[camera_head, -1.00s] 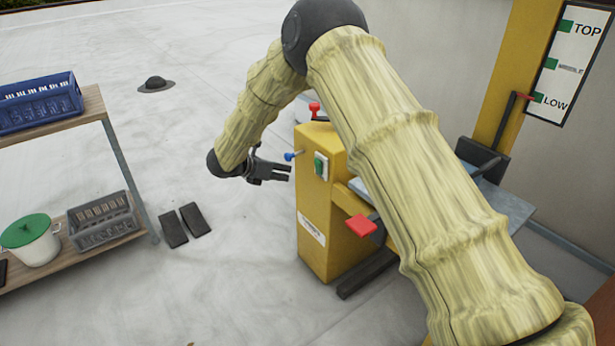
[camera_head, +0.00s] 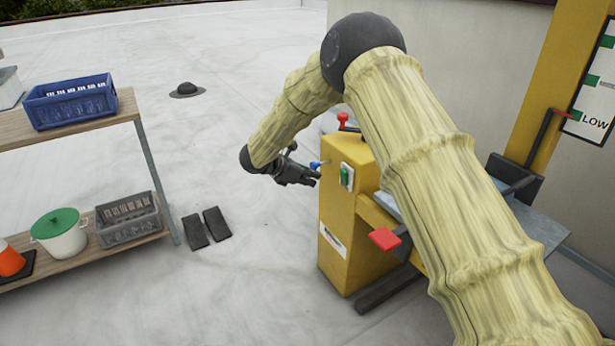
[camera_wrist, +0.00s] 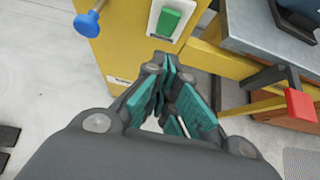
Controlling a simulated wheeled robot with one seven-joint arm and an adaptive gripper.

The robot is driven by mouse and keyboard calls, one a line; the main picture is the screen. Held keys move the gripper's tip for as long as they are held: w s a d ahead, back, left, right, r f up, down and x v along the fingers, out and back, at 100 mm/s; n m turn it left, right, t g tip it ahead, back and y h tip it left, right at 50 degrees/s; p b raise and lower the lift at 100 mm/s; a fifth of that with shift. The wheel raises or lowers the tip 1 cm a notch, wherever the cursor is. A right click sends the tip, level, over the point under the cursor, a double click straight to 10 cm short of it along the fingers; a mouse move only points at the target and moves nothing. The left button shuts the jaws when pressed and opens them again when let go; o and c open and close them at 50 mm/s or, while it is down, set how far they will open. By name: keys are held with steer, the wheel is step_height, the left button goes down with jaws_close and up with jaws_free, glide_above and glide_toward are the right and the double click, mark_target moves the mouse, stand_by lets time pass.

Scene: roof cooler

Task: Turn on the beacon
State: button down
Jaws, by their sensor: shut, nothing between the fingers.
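A yellow machine cabinet (camera_head: 338,215) stands right of centre in the head view. Its face carries a green switch in a white frame (camera_head: 346,176), which also shows in the wrist view (camera_wrist: 169,22). A blue knob on a lever (camera_head: 315,165) sticks out to the left of the switch; it shows in the wrist view (camera_wrist: 88,22). A red knob (camera_head: 343,118) stands on top. No part is clearly identifiable as the beacon. My gripper (camera_head: 317,179) is shut and empty, just left of the cabinet and slightly below the blue knob. In the wrist view, its fingers (camera_wrist: 163,70) point toward the cabinet below the switch.
A red pedal-like paddle (camera_head: 384,238) juts from the machine's front. A grey metal table (camera_head: 545,228) lies right, partly behind my arm. A wooden shelf (camera_head: 75,128) at left holds a blue crate (camera_head: 70,102), grey basket (camera_head: 128,220) and green-lidded pot (camera_head: 60,234).

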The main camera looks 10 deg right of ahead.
mark_target(343, 179)
steer(key=shift+w+d+f, duration=0.45)
steer(key=shift+w+d, duration=0.05)
steer(key=shift+d, duration=0.85)
steer(key=shift+w+d+f, duration=0.45)
steer(key=shift+d, duration=0.85)
steer(key=shift+w+d+f, duration=0.45)
steer(key=shift+w+d, duration=0.05)
steer(key=shift+d, duration=0.85)
steer(key=shift+w+d+r+y, duration=0.1)
steer(key=shift+d+r+y, duration=0.2)
steer(key=shift+d+y, duration=0.2)
steer(key=shift+f, duration=0.1)
steer(key=shift+a, duration=0.1)
